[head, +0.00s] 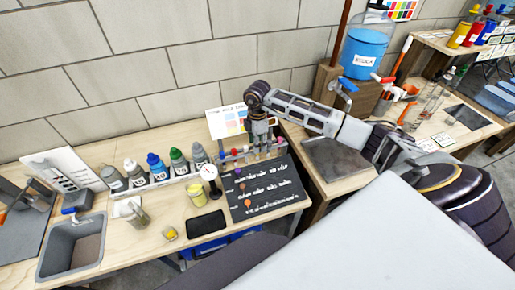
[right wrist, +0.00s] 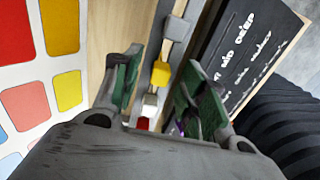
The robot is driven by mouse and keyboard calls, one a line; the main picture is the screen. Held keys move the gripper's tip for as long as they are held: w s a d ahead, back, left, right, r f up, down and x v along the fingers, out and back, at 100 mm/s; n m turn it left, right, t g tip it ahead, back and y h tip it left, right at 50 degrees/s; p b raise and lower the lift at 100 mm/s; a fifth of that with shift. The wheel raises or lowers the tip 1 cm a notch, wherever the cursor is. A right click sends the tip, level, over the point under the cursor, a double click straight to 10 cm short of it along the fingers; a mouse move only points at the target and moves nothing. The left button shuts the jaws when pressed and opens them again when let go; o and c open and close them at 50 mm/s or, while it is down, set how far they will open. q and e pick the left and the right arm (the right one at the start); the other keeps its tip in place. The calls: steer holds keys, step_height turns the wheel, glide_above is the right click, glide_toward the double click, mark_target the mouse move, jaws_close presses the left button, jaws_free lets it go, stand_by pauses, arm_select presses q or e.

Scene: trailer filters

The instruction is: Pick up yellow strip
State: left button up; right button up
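A small yellow piece (right wrist: 161,74) stands in a row of small capped pieces between the fingers of my right gripper (right wrist: 159,62) in the right wrist view. I cannot tell for certain that it is the yellow strip. The green-padded fingers are spread on either side of the row, and nothing is clearly held. In the head view my right gripper (head: 262,152) points down over the right end of the row, behind the black board, and hides part of it. My left gripper is not in view.
A black board (head: 264,188) with white writing lies in front of the row. A colour chart (head: 227,122) stands behind it. Several bottles (head: 157,167) stand in a tray to the left.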

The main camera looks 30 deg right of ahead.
steer(key=c, duration=0.7)
steer(key=shift+r, duration=0.1)
